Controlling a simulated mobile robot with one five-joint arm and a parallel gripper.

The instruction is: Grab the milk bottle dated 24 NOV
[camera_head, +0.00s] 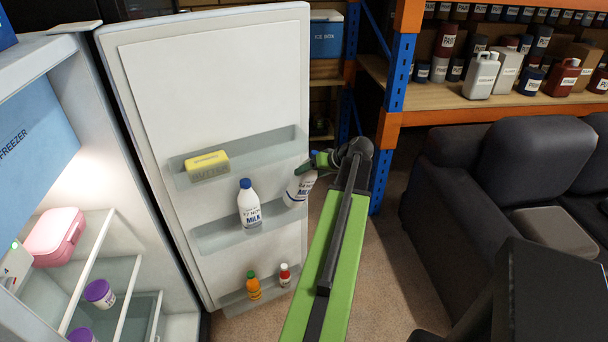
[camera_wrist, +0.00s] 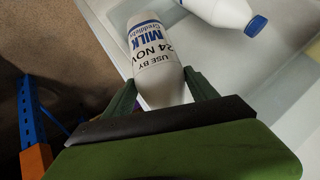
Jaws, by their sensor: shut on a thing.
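A white milk bottle (camera_wrist: 157,62) sits between my gripper's fingers (camera_wrist: 158,92) in the wrist view, its label reading MILK, USE BY 24 NOV. In the head view this bottle (camera_head: 297,190) looks tilted at the right end of the middle door shelf (camera_head: 222,238), partly hidden by my gripper (camera_head: 318,162). My gripper is shut on it near the top. I cannot tell whether its base still touches the shelf. A second milk bottle (camera_head: 249,206) with a blue cap stands upright to its left; its date is hard to read. It also shows in the wrist view (camera_wrist: 222,12).
The fridge door (camera_head: 215,90) stands open. A yellow butter pack (camera_head: 207,165) lies on the upper door shelf. An orange bottle (camera_head: 253,287) and a red-capped bottle (camera_head: 284,276) stand on the lowest one. A blue rack post (camera_head: 398,70) and dark sofa (camera_head: 465,190) are right.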

